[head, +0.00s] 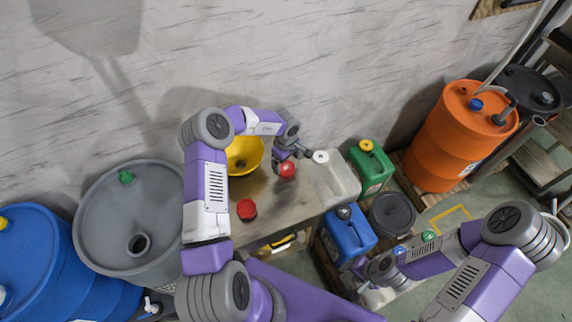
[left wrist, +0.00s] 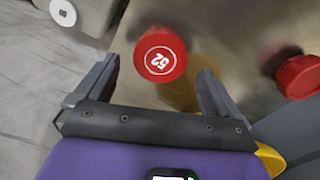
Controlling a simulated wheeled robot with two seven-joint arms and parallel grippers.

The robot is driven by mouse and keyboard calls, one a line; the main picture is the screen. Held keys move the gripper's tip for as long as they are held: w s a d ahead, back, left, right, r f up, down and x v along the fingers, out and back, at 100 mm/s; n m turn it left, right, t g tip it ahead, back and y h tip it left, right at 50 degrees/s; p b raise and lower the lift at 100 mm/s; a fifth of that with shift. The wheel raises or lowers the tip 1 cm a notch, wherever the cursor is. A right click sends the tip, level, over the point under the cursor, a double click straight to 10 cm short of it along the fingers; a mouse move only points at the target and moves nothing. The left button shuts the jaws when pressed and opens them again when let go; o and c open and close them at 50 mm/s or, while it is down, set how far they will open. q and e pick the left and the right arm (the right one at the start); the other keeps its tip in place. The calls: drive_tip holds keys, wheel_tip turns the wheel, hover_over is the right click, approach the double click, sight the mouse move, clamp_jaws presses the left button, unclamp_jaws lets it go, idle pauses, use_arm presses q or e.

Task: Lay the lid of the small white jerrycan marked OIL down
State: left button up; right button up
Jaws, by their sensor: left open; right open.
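My left gripper (head: 283,160) is over the back of the metal table, open, with its fingers pointing down. A red lid (head: 287,170) is at its fingertips. A second red lid (head: 247,209) lies on the table. A pale whitish jerrycan (head: 338,182) with a white cap (head: 320,157) stands right of the gripper. No OIL marking is readable. My right gripper (head: 378,270) is low at the right, near the blue jerrycan, its fingers hard to make out.
A yellow bowl or funnel (head: 245,155) is on the metal table (head: 290,208). Green (head: 370,170) and blue (head: 346,238) jerrycans and a dark drum (head: 392,216) are to the right. An orange drum (head: 440,145) stands beyond. Grey (head: 105,215) and blue (head: 45,265) drums stand left.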

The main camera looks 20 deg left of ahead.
sight(286, 167)
use_arm(q)
wheel_tip(286, 167, up, 8)
drive_tip(key=p, duration=0.1)
drive_tip(key=shift+r, duration=0.2)
idle(0.4)
